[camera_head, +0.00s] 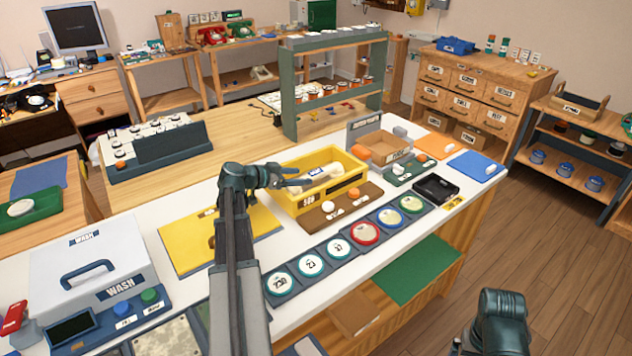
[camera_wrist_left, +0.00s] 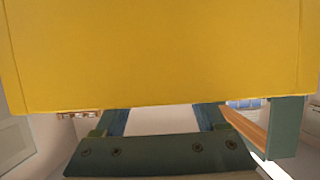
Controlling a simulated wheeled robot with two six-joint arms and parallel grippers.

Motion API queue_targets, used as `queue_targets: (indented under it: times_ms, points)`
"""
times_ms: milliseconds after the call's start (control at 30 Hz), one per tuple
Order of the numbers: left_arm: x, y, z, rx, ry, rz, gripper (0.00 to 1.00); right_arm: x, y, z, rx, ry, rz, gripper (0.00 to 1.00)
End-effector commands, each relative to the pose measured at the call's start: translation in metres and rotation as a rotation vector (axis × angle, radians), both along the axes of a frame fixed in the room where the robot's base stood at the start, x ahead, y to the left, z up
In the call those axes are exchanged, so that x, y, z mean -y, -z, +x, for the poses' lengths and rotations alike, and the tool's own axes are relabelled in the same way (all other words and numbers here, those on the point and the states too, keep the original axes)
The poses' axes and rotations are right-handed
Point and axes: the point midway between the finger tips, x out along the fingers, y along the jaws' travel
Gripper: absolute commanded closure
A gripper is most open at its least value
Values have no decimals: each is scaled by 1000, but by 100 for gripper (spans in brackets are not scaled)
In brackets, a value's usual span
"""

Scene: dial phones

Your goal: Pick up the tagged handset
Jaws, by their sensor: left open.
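A yellow bin (camera_head: 292,203) stands on the white counter, with pale objects (camera_head: 336,168) inside that may be handsets. No tag on them can be read from here. My left gripper (camera_head: 291,178) is open at the bin's left side, its fingers pointing right near the rim; I cannot tell whether it touches. In the left wrist view, a plain yellow surface (camera_wrist_left: 160,55), probably the bin's wall, fills the upper part, and the open fingers (camera_wrist_left: 162,120) show below it. No handset shows between them. Only a dark link of my right arm shows at the bottom right.
A yellow mat (camera_head: 185,238) lies left of the bin. A row of round dials (camera_head: 365,233) runs along the counter's front. A white WASH box (camera_head: 90,270) stands at the left. A green shelf rack (camera_head: 290,95) rises behind.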

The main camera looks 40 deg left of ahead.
Motion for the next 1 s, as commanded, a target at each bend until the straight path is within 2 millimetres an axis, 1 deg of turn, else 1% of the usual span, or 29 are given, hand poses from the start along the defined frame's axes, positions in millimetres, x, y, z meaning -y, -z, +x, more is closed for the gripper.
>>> queue_targets:
  times_ms: [267,367,533,600,667,900,967,1000]
  points:
    - [1,1,5,0,1,0,28,0,1,0,0,0,0,0]
    - [4,2,13,-1,2,0,28,0,2,0,0,0,0,0]
    - [10,5,37,-1,4,1,28,0,5,0,0,0,0,0]
    - [12,12,45,-1,1,1,28,0,12,0,0,0,0,0]
    - [14,13,50,-1,2,0,28,0,13,0,0,0,0,0]
    - [15,12,52,-1,0,0,28,0,12,0,0,0,0,0]
    - [15,12,52,-1,0,0,38,0,12,0,0,0,0,0]
    - [15,12,52,-1,0,0,45,0,12,0,0,0,0,0]
